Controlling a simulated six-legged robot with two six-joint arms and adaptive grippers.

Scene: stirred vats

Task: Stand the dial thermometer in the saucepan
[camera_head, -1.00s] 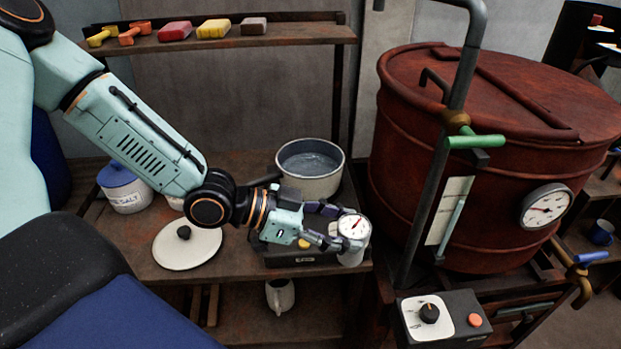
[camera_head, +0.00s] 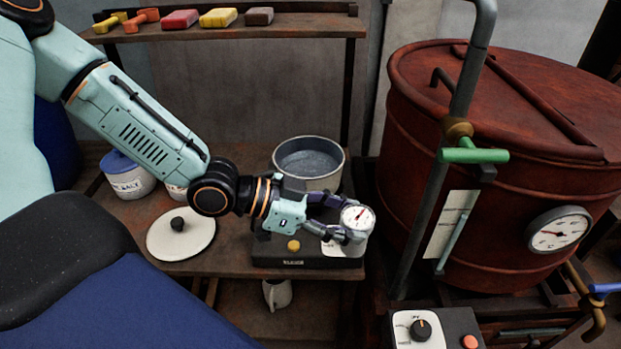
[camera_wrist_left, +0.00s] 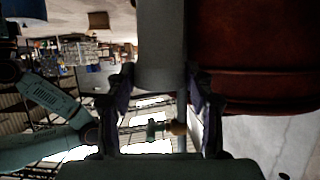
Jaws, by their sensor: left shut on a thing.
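The dial thermometer has a round white face with a red needle (camera_head: 358,218), turned toward the head camera. My left gripper (camera_head: 338,220) is shut on it beside the dial, above the right end of a dark hot plate. In the left wrist view a grey cylindrical body (camera_wrist_left: 163,45) shows between the fingers; its lower end is hard to make out. The saucepan (camera_head: 309,184) is a grey, open pot with liquid inside, standing behind the gripper and to the left of the dial. The thermometer is outside the saucepan. My right gripper is not in view.
The hot plate (camera_head: 292,262) has a yellow knob. A white lid (camera_head: 190,240) lies left of it, near a salt jar (camera_head: 128,182). A large red vat (camera_head: 480,220) stands right, with a pipe and green-handled valve (camera_head: 472,155) in front. A shelf (camera_head: 300,31) runs behind.

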